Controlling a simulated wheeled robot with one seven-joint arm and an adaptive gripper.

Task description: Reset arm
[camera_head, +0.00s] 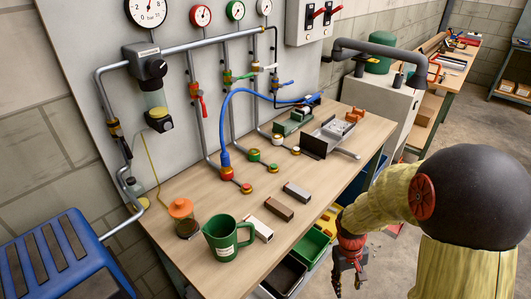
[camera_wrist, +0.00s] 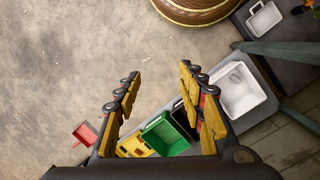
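My gripper (camera_head: 350,272) hangs at the end of my arm, beyond the front edge of the workbench (camera_head: 222,278) at the lower right of the head view. It points downward over the floor side of the bench. In the wrist view, the two yellow-padded fingers of my gripper (camera_wrist: 160,72) stand wide apart. No object is held. The arm is bent, with its dark round joint at the right of the head view.
A green jug (camera_head: 222,242), an orange-lidded jar (camera_head: 183,217) and small blocks (camera_head: 278,208) stand on the bench. A green bin (camera_head: 306,246) and yellow bin (camera_head: 327,222) sit below its front edge, near my gripper. A blue-topped unit (camera_head: 50,255) stands left. Open floor (camera_head: 465,125) lies right.

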